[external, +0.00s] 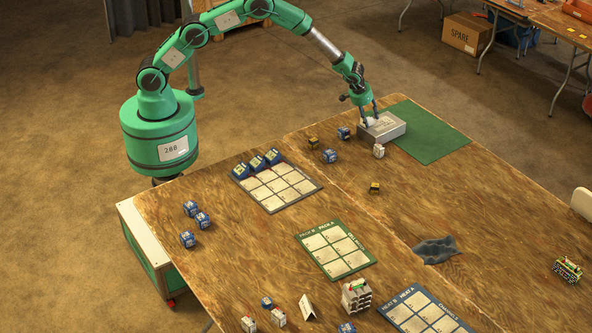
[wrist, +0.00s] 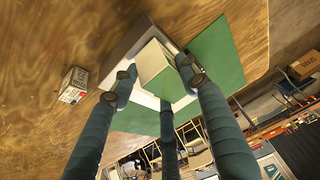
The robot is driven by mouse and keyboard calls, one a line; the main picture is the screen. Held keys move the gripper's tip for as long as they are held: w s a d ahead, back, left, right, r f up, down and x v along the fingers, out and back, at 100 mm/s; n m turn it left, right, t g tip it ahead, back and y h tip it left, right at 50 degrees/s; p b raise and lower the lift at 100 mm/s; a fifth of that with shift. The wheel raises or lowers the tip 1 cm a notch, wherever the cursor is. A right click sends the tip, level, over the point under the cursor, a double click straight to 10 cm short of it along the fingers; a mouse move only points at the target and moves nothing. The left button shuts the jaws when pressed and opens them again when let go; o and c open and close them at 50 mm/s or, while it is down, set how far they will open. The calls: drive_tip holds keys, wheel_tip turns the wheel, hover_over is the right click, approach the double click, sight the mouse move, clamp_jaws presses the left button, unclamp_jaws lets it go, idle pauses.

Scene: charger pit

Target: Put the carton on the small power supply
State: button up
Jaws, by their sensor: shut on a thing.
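My gripper (external: 370,117) is at the far edge of the table, over a grey box (external: 393,129) that looks like the small power supply. In the wrist view, my gripper (wrist: 160,76) has its fingers closed around a pale carton (wrist: 153,62) with a whitish top and a greenish side. The grey box (wrist: 124,42) shows behind the carton, partly hidden by it and the fingers. The carton is within the box's outline there. In the external view the fingers mostly hide the carton. I cannot tell whether it touches the box's top.
A green mat (external: 434,136) lies beside the grey box. A small white printed block (external: 379,151) stands just in front of it, also in the wrist view (wrist: 73,86). Blue blocks (external: 330,156) sit to the left. The table's middle holds a dark cloth (external: 436,250).

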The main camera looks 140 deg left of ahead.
drive_tip(key=shift+f, duration=0.1)
drive_tip(key=o, duration=1.2)
drive_tip(key=shift+p+v, duration=0.7)
drive_tip(key=shift+v, duration=5.4)
drive_tip(key=shift+w, duration=0.1)
